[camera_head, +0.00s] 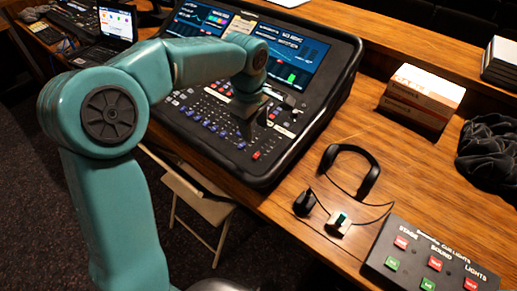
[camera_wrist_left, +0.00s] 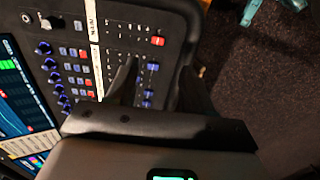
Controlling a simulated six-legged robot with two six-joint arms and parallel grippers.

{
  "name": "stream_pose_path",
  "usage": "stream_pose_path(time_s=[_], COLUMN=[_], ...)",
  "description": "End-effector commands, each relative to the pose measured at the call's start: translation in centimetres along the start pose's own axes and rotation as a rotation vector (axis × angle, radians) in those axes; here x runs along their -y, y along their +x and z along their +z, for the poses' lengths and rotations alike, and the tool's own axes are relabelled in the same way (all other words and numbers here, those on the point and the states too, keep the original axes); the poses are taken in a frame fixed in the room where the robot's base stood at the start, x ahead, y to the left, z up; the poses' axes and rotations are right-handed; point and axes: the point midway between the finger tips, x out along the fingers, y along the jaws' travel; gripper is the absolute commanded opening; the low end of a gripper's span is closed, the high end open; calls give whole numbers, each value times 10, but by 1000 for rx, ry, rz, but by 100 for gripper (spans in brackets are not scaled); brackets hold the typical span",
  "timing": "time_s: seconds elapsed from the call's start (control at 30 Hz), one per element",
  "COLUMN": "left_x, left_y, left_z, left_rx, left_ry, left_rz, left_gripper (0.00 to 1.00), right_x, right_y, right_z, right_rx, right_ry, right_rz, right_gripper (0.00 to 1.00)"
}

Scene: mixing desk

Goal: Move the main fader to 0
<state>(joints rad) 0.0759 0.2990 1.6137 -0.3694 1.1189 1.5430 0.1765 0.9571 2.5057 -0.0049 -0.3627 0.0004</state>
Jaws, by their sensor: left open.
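The mixing desk (camera_head: 318,118) is a black console with a screen at the back and rows of fader caps and buttons. A red cap (camera_head: 256,156) sits at the near right end of the fader rows. A red cap also shows in the left wrist view (camera_wrist_left: 158,41), beyond the fingertips; I cannot tell for sure that it is the main fader. My left gripper (camera_head: 247,118) is over the right part of the control panel. In the left wrist view its dark fingers (camera_wrist_left: 155,82) are apart, with blue fader caps (camera_wrist_left: 148,94) between them. My right gripper is out of view.
Headphones (camera_head: 367,172) and a cue-light box (camera_head: 430,255) lie on the wooden desk to the right. White-and-orange boxes (camera_head: 425,90) and dark cloth (camera_head: 490,150) are farther right. A laptop (camera_head: 117,25) is at the back left. A folding chair (camera_head: 197,195) stands below the front edge.

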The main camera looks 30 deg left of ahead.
Motion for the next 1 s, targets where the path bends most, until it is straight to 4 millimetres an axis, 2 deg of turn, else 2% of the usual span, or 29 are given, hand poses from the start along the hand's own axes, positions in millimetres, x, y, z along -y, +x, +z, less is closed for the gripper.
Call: stream_pose_path(time_s=[0.03,0.3,0.5,0.67,0.9,0.93,1.0], left_x=[2,1,-1,-2,-3,-3,-3], left_y=[14,76,107,117,118,118,118], left_z=[0,0,0,0,0,0,0], left_rx=[1,2,1,1,1,1,1], left_ry=[0,0,0,0,0,0,0], left_rz=[-7,-6,-4,-1,-1,-1,-1], left_gripper=[51,51,51,51,51,48,25], right_x=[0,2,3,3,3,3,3], right_y=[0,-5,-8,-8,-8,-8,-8], right_z=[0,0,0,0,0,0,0], right_rx=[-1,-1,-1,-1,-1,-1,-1], right_ry=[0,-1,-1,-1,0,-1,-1], right_rz=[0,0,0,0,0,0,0], right_gripper=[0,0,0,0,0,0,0])
